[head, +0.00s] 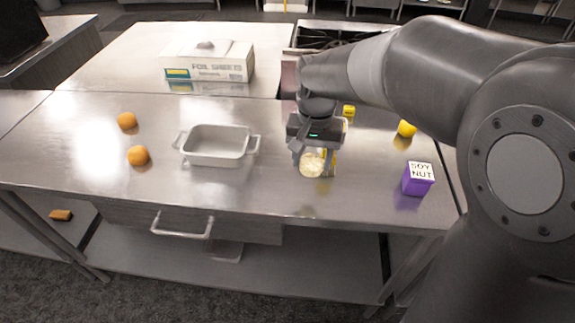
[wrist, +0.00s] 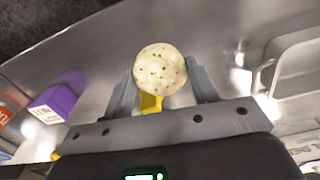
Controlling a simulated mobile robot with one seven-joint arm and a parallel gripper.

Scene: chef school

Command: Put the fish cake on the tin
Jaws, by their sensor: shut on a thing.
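The fish cake (head: 312,165) is a pale round patty with green specks. My gripper (head: 313,155) is shut on it above the steel table, right of the tin. In the wrist view the fish cake (wrist: 160,68) sits between the two fingers of my gripper (wrist: 163,82). The tin (head: 214,160) is a light grey rectangular dish with two side handles, standing empty on the table. Part of it shows at the right edge of the wrist view (wrist: 271,65). A yellow item shows close behind the fish cake, mostly hidden.
A purple soy nut box (head: 418,180) stands at the right, with a yellow fruit (head: 407,129) behind it. Two orange fruits (head: 127,121) (head: 138,155) lie left of the tin. A foil sheets box (head: 208,65) stands behind. The table between tin and gripper is clear.

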